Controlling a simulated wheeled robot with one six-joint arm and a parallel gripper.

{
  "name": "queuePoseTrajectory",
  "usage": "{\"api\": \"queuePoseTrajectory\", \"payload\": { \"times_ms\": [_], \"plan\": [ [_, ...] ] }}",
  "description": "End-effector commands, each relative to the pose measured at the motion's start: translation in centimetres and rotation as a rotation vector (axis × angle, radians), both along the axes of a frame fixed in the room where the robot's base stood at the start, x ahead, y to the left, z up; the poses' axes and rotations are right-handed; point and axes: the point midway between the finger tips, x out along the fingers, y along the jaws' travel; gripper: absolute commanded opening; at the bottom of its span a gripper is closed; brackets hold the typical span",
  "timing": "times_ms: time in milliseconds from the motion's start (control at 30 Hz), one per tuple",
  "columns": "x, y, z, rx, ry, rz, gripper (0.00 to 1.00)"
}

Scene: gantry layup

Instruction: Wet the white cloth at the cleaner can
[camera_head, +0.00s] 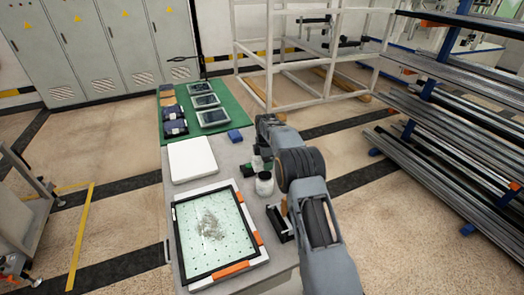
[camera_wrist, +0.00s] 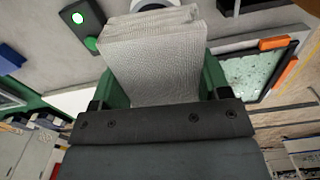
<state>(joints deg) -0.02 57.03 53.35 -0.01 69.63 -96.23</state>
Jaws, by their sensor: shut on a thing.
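The white cloth (camera_wrist: 150,65), a folded, textured pad, is gripped between the green fingers of my gripper (camera_wrist: 163,85) in the wrist view. The pale round cleaner can (camera_head: 265,187) stands on the grey bench in the head view, just below my gripper (camera_head: 257,163) in the picture. In the wrist view part of the can's round rim (camera_wrist: 150,4) shows just beyond the cloth's far edge. My arm hides much of the cloth in the head view. I cannot tell whether cloth and can touch.
A black-framed panel (camera_head: 178,235) with grey debris and orange clamps lies at the bench's near end. A white slab (camera_head: 192,160) and a blue block (camera_head: 235,136) lie farther back. A green mat (camera_head: 232,112) carries tablet-like panels. A dark box with a green light (camera_wrist: 80,22) is near the can.

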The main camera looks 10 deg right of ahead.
Motion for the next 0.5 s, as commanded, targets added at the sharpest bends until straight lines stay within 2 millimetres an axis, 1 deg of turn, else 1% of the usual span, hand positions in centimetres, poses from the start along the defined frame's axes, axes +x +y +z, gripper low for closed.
{"api": "queuePoseTrajectory", "payload": {
  "times_ms": [267, 500],
  "plan": [
    [0.0, 0.0, -0.8, 0.0, 0.001, 0.0, 0.51],
    [0.0, 0.0, -2.7, 0.0, 0.001, 0.0, 0.51]
  ]
}}
